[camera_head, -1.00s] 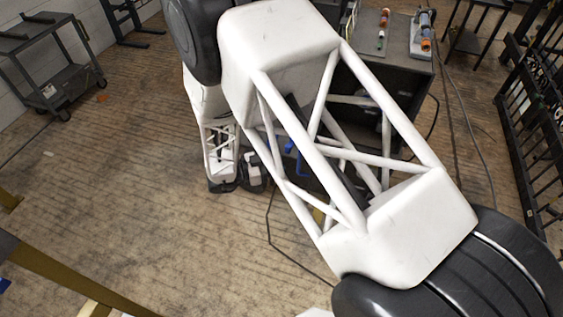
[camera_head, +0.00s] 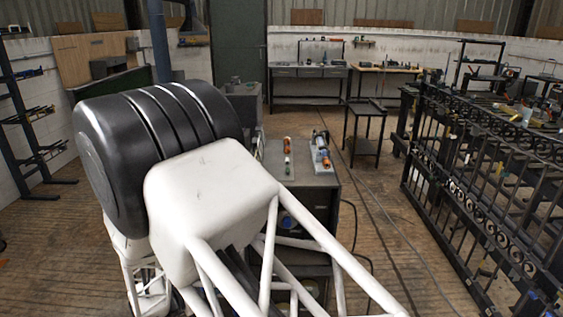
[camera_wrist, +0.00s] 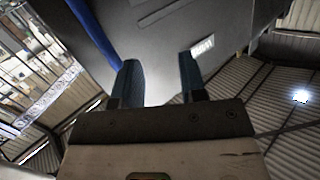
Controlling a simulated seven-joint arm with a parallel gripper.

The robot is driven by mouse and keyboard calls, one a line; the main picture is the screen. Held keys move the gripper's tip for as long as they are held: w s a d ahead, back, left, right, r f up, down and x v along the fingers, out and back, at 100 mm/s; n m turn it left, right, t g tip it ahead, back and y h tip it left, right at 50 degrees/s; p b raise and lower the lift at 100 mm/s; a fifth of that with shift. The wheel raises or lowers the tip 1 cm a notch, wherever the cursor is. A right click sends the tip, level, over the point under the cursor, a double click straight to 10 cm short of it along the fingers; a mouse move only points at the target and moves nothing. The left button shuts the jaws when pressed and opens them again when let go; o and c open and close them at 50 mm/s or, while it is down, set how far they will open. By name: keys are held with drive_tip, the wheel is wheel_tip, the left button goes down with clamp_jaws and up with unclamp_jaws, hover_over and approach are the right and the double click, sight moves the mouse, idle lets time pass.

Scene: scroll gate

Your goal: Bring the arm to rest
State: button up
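My gripper (camera_wrist: 158,72) shows in the wrist view with its two dark blue-grey fingers spread apart. Nothing is held between them. The fingers point up the picture toward a large grey surface (camera_wrist: 160,35) with a small white label (camera_wrist: 202,46); I cannot tell how far off it is. In the head view my white lattice arm link and black joint (camera_head: 150,140) fill the left and lower middle. The gripper itself is not seen in the head view.
A dark workbench (camera_head: 315,178) with small orange-and-white items stands just right of my arm. A black scrollwork gate (camera_head: 480,190) stands on the right. Cables lie on the open wooden floor (camera_head: 390,230) between them. In the wrist view a blue pole (camera_wrist: 95,32) is at upper left.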

drive_tip(key=w+d+r+t+y, duration=0.25)
drive_tip(key=w+r+y, duration=0.45)
drive_tip(key=w+r, duration=0.6)
drive_tip(key=s+d+r+n+y, duration=0.3)
drive_tip(key=d+r+n+y, duration=0.3)
drive_tip(key=d+r, duration=0.6)
drive_tip(key=s+d+r+n+g+y, duration=0.4)
drive_tip(key=s+d+r, duration=0.3)
drive_tip(key=s+d, duration=0.45)
drive_tip(key=s+d+g+h, duration=0.1)
drive_tip(key=s+d, duration=0.3)
drive_tip(key=s, duration=0.4)
drive_tip(key=s+d+n+g+h, duration=0.1)
drive_tip(key=s+d+g+h, duration=0.1)
drive_tip(key=s+d, duration=0.3)
drive_tip(key=s+d+f+g+h, duration=0.1)
drive_tip(key=s+d+g, duration=0.2)
drive_tip(key=s, duration=0.9)
drive_tip(key=shift+d+g+h, duration=0.35)
drive_tip(key=shift+d+h, duration=0.05)
drive_tip(key=shift+d, duration=0.75)
drive_tip(key=shift+o, duration=0.4)
